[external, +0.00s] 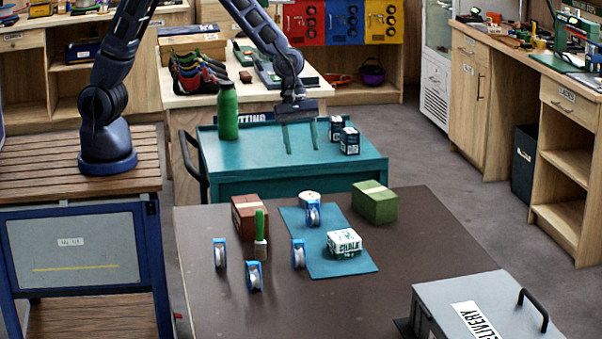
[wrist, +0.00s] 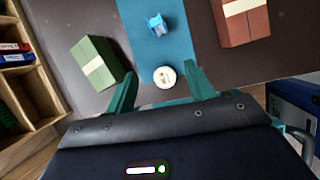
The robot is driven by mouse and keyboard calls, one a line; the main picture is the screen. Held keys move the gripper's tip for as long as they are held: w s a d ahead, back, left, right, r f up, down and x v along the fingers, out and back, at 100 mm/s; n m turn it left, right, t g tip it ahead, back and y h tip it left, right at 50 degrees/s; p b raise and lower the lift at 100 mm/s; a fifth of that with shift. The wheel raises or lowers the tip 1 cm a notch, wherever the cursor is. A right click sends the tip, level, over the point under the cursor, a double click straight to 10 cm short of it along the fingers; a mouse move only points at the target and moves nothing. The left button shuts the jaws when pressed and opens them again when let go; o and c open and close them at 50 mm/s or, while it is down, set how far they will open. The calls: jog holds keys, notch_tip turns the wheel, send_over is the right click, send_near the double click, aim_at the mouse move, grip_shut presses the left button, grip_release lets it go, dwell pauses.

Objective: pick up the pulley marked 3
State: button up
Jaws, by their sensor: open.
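Several blue-rimmed pulleys with silvery wheels stand on the brown table in the external view: a left one (external: 220,253), a front one (external: 254,276), a middle one (external: 298,254) and a back one (external: 313,213) on the teal mat. I cannot read a number on any of them. In the wrist view a blue pulley (wrist: 157,26) lies beyond my fingertips on the mat. My gripper (external: 303,150) is open and empty, above the teal cart behind the table. Its fingers also show in the wrist view (wrist: 160,70).
The teal mat (external: 358,263) also bears a white round roll (external: 308,196) and a chalk block (external: 344,242). Red (external: 247,215) and green (external: 374,203) blocks flank it. A green-handled brush (external: 260,240) stands among the pulleys. A grey delivery box (external: 450,300) is front right.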

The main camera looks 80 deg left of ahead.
jog(key=n, duration=0.2)
send_near(313, 211)
jog(key=shift+g, duration=0.3)
jog(key=shift+w+a+f+x, duration=0.15)
jog(key=shift+a+x, duration=0.15)
jog(key=shift+x, duration=1.4)
jog(key=shift+w+a+f+x, duration=0.15)
jog(key=shift+a+x, duration=0.15)
jog(key=shift+x, duration=1.35)
jog(key=shift+w+a+f+x, duration=0.15)
jog(key=shift+a+x, duration=0.15)
jog(key=shift+x, duration=1.4)
jog(key=shift+r, duration=0.15)
jog(key=c, duration=1.1)
